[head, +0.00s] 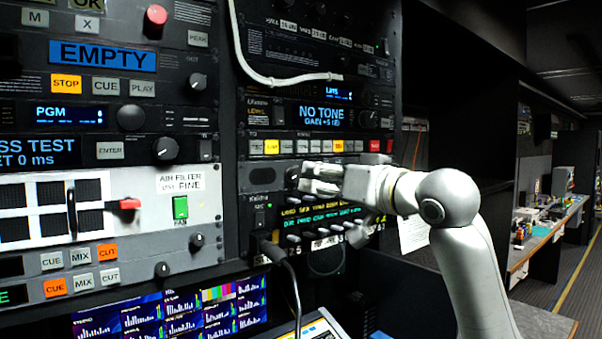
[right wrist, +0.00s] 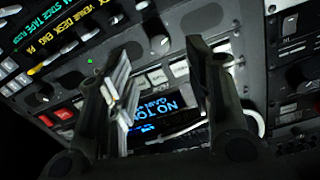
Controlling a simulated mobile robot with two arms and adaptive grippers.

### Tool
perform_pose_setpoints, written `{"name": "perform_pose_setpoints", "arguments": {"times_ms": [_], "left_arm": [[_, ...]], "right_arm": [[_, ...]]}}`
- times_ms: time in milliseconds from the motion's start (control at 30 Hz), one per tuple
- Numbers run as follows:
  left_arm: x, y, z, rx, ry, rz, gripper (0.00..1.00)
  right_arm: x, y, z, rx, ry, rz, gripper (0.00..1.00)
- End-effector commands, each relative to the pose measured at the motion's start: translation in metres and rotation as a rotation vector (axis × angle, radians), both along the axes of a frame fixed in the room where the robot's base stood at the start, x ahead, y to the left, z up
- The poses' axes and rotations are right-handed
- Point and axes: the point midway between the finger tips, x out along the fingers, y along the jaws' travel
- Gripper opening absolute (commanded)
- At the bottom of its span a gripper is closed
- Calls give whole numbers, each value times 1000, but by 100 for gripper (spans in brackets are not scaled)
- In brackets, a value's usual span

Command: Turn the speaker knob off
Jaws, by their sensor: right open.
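My right gripper (head: 304,178) reaches in from the right, in front of the equipment rack, with its fingers open and empty. In the right wrist view the gripper (right wrist: 160,58) has a finger on each side of the picture. My left gripper is out of view.
Above the strip is a row of buttons and the NO TONE display (head: 322,116). Below is an intercom panel with lit text (head: 325,212) and small keys. A white cable (head: 245,55) loops above. A bench (head: 545,238) stands far right.

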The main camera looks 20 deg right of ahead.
Motion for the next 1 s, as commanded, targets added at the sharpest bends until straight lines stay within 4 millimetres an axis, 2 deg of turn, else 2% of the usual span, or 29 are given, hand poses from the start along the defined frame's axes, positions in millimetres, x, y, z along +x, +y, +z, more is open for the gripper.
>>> {"name": "perform_pose_setpoints", "arguments": {"times_ms": [33,100,400,800,833,1000], "left_arm": [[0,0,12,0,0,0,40],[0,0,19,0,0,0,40],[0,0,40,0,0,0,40],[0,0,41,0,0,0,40],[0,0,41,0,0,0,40],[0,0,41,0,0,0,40]], "right_arm": [[11,4,5,2,6,2,47],[24,9,4,1,5,2,47],[64,22,3,0,1,1,47],[72,24,0,-3,-1,0,47],[72,24,0,-2,-1,0,46],[72,24,0,-2,-1,0,24]]}}
